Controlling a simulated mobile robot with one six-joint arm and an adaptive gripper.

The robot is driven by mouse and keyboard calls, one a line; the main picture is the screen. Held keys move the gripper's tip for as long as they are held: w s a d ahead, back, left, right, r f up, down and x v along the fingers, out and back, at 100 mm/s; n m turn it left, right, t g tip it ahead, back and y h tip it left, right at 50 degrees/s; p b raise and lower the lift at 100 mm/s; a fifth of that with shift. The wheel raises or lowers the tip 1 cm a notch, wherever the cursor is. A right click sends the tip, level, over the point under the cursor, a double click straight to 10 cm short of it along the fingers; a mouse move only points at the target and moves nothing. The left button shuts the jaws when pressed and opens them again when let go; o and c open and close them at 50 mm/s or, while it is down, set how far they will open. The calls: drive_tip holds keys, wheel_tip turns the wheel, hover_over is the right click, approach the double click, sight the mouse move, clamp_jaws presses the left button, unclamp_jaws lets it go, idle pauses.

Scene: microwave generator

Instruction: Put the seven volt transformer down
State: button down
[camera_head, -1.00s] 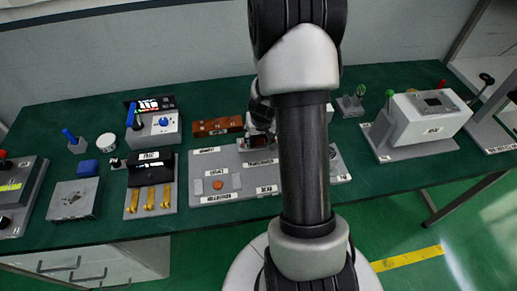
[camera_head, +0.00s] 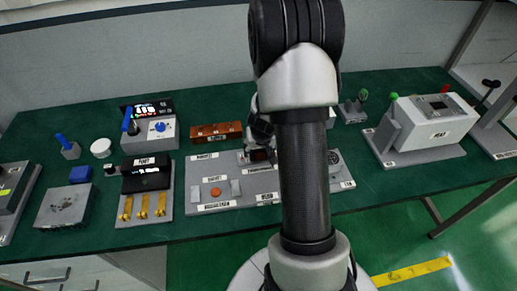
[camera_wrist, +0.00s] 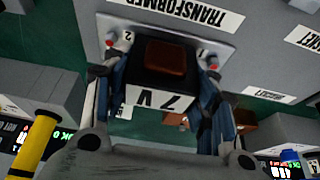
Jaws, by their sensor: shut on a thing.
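The seven volt transformer (camera_wrist: 165,58) is a dark block with a brown top and a white "7V" label, upside down in the wrist view. My gripper (camera_wrist: 165,52) is shut on it, one finger on each side. White pieces marked "2" and "1" with red dots show by the fingertips. A light grey plate lies just beyond the transformer, near a "TRANSFORMER" label (camera_wrist: 205,12). In the head view my gripper (camera_head: 261,133) is over the back of the grey labelled board (camera_head: 250,186). My arm hides part of it. Contact between the transformer and the board cannot be told.
The green table (camera_head: 215,222) also holds a black-and-grey unit with brass strips (camera_head: 146,178), a brown block (camera_head: 216,132) behind the board, and a white box device (camera_head: 432,122) at right. Several small parts stand at left. Bare table shows in front of the board.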

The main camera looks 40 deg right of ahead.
drive_tip(key=shift+f, duration=0.1)
drive_tip(key=c, duration=0.6)
unclamp_jaws()
drive_tip(key=shift+c, duration=0.2)
